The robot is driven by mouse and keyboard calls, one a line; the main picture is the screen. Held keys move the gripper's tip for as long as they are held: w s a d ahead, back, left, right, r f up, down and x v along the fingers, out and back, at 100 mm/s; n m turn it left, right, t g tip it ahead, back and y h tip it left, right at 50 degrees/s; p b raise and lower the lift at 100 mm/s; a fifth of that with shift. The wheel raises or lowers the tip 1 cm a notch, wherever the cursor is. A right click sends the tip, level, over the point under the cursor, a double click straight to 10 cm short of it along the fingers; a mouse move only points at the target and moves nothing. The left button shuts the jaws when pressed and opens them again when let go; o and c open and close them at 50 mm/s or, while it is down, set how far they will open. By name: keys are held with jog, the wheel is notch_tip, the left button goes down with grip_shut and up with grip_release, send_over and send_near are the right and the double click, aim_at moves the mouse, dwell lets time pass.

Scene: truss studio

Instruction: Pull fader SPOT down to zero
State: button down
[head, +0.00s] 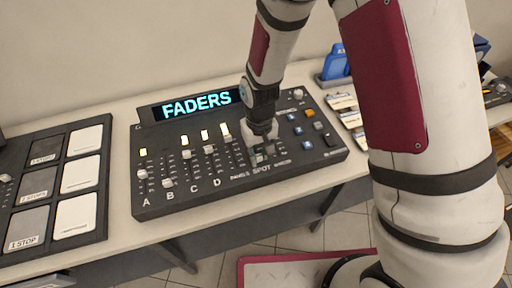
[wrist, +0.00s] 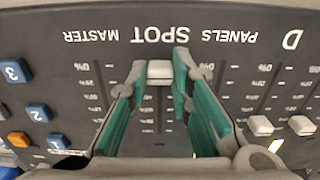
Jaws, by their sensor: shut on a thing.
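The fader console (head: 220,185) lies on the table, with a lit FADERS display (head: 196,104) at its back. My gripper (head: 260,155) reaches down onto its front right part and hides the SPOT cap in the head view. In the wrist view, which shows the lettering upside down, the white SPOT fader cap (wrist: 160,70) sits beside the SPOT label (wrist: 152,35). It is level with the 0% marks at that end of its slot. My green-padded gripper (wrist: 159,66) is shut on this cap, one fingertip on each side.
Other fader caps, such as D's (head: 208,150), stand to the left. Blue and orange buttons (head: 312,125) are on the right of the console. A panel of white and grey pads (head: 60,185) lies to the left, and a blue container (head: 335,63) stands behind right.

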aim_at(259, 157)
jog(key=shift+s, duration=0.3)
jog(key=c, duration=1.4)
grip_release()
jog(key=shift+c, duration=0.2)
jog(key=shift+w, duration=0.1)
jog(key=shift+r, duration=0.2)
notch_tip(259, 157, up, 12)
jog(key=shift+f, duration=0.2)
